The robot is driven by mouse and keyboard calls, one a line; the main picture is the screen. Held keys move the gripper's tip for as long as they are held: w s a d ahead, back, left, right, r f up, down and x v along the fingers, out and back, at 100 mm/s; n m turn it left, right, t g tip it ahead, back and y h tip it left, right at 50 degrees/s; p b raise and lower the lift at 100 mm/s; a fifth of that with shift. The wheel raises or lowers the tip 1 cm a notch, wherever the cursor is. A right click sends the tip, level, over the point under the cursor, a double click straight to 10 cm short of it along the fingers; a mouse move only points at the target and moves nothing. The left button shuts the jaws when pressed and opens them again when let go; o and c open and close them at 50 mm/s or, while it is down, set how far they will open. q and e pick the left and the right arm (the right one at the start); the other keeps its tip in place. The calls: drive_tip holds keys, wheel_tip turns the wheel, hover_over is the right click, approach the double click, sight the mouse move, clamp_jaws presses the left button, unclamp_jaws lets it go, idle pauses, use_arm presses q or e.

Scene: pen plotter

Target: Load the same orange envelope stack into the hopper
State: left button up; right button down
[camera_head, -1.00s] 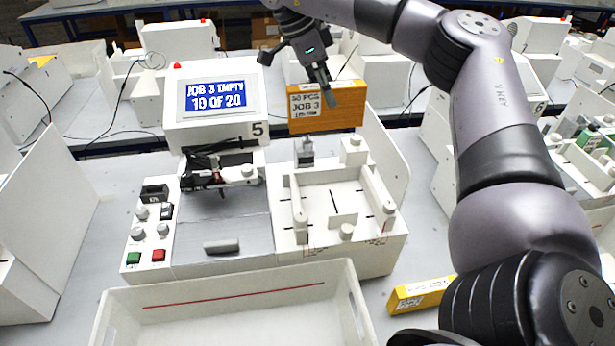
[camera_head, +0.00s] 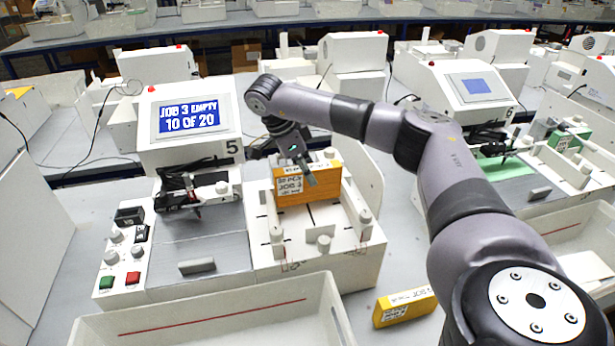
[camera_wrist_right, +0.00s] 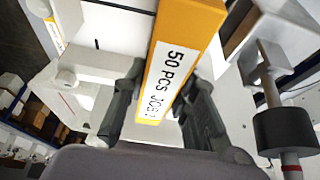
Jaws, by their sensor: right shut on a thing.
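The orange envelope stack (camera_head: 309,187), with a white "50 PCS JOB 3" label, is upright in the hopper area of plotter 5. My right gripper (camera_head: 305,172) is shut on it from above and behind. In the right wrist view the stack (camera_wrist_right: 185,50) lies between the two fingers (camera_wrist_right: 160,110). The hopper (camera_head: 262,225) is a white tray with side guides and small posts; the stack is between its guides, and I cannot tell whether its bottom edge touches the floor. The screen (camera_head: 188,115) reads "JOB 3 EMPTY 10 OF 20". My left gripper is not in view.
A white bin (camera_head: 215,320) stands in front of the plotter. A yellow labelled pack (camera_head: 405,306) lies on the table to its right. Control knobs and buttons (camera_head: 120,255) are at the plotter's left. Another plotter (camera_head: 475,85) stands at the right.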

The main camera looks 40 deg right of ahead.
wheel_tip(320, 180, down, 2)
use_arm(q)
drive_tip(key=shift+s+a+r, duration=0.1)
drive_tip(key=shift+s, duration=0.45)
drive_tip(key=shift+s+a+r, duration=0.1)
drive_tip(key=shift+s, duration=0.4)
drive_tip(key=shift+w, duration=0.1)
use_arm(e)
drive_tip(key=shift+f, duration=0.1)
drive_tip(key=c, duration=1.3)
unclamp_jaws()
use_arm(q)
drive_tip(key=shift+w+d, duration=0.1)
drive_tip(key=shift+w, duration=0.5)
